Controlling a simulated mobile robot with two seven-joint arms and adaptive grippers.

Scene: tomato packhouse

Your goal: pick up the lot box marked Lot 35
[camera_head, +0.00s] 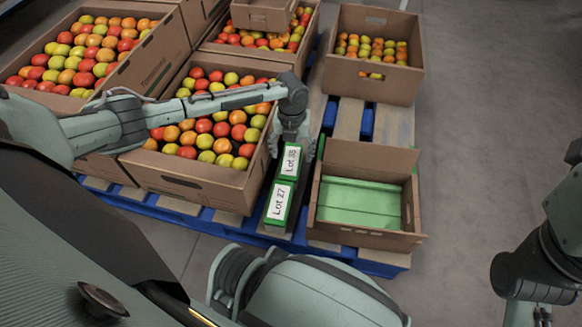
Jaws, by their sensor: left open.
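The lot box marked Lot 35 (290,161) is a narrow green box with a white label on top. It stands in line with a similar green box marked Lot 27 (279,204), which is nearer to me. Both are in the gap between a tomato carton and a carton with a green inside. My left gripper (291,149) is open and points down at the far end of the Lot 35 box, with a finger on either side of it. I cannot tell whether the fingers touch it. My right arm shows at the right edge, but its gripper is out of the picture.
The tomato carton (190,190) stands close on the left of the boxes. The carton with the green inside (366,238) stands close on the right. More cartons of tomatoes stand behind, one at the back right (372,83). A blue pallet (225,218) lies underneath. Floor is clear at right.

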